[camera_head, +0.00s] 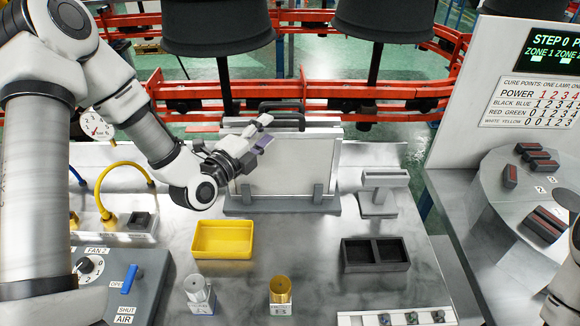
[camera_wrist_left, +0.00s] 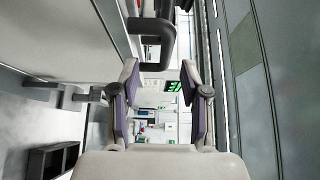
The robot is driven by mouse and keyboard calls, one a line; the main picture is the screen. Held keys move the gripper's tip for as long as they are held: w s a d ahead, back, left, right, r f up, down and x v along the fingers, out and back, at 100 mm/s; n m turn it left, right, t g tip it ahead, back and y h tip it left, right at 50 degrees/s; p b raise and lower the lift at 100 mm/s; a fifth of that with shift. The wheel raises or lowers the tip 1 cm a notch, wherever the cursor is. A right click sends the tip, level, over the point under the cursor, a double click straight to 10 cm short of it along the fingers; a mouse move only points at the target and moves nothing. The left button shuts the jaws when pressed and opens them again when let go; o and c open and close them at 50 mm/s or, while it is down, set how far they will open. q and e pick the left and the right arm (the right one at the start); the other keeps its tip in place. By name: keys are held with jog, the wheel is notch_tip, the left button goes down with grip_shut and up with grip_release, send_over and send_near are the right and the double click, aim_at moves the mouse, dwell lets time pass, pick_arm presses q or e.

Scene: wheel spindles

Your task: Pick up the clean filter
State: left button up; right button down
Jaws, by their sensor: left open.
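A pale framed filter panel (camera_head: 290,165) stands upright in a grey holder (camera_head: 282,206) at the back of the bench. A black handle (camera_head: 283,108) shows at its top edge. Whether the panel is clean cannot be told apart by any label. My left gripper (camera_head: 266,132) is open and empty at the panel's upper left, overlapping it in the head view. In the left wrist view, the open fingers (camera_wrist_left: 161,92) have purple pads, the black handle (camera_wrist_left: 160,38) lies ahead above them, and the panel (camera_wrist_left: 60,35) is at the left.
A yellow tray (camera_head: 223,254), a black two-part bin (camera_head: 374,268), a grey stand (camera_head: 379,200), and silver (camera_head: 198,291) and brass (camera_head: 280,291) cylinders are on the bench. A red rail (camera_head: 400,90) and dark hanging spindles run behind. The bench's middle has free room.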

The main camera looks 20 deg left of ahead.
aim_at(279, 118)
pick_arm(q)
jog(key=w+p, duration=0.1)
jog(key=w+r, duration=0.1)
jog(key=shift+w+d+r+p, duration=0.1)
jog(key=shift+w+d+p, duration=0.05)
jog(key=shift+w+p, duration=0.25)
jog(key=shift+w+d, duration=0.35)
jog(key=shift+w, duration=0.3)
jog(key=shift+w+d, duration=0.35)
jog(key=shift+w, duration=0.25)
jog(key=shift+f, duration=0.25)
jog(key=shift+a, duration=0.25)
jog(key=shift+s+a, duration=0.1)
jog(key=shift+a, duration=0.1)
jog(key=c, duration=0.3)
grip_shut()
jog(key=shift+d, duration=0.2)
jog(key=shift+r, duration=0.1)
